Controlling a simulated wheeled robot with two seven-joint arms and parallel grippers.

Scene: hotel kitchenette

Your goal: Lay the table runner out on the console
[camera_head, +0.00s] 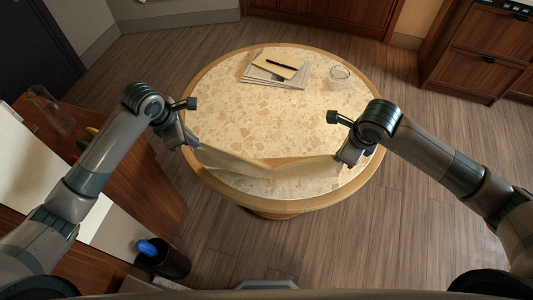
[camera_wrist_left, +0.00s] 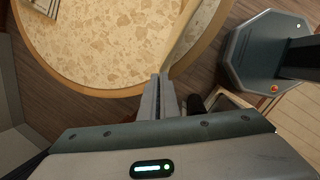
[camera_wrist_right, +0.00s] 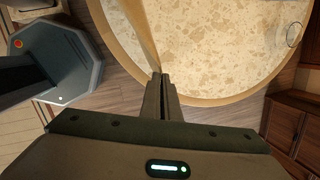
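The table runner (camera_head: 265,164) is a beige cloth strip, stretched and sagging slightly between my two grippers above the near part of a round, speckled stone-top table (camera_head: 250,120). My left gripper (camera_head: 192,143) is shut on its left end, and my right gripper (camera_head: 340,158) is shut on its right end. The cloth leaves the left fingertips in the left wrist view (camera_wrist_left: 186,32) and the right fingertips in the right wrist view (camera_wrist_right: 141,36). I cannot tell whether its lower edge touches the tabletop. No piece here is clearly marked as the console.
On the table's far part lie papers (camera_head: 262,82) with a dark pen (camera_head: 281,64), beside a clear glass (camera_head: 340,75). At the left stands a wooden unit (camera_head: 140,185) with a white top part, and a black bin (camera_head: 165,262) holding something blue. Cabinets (camera_head: 480,55) are far right.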

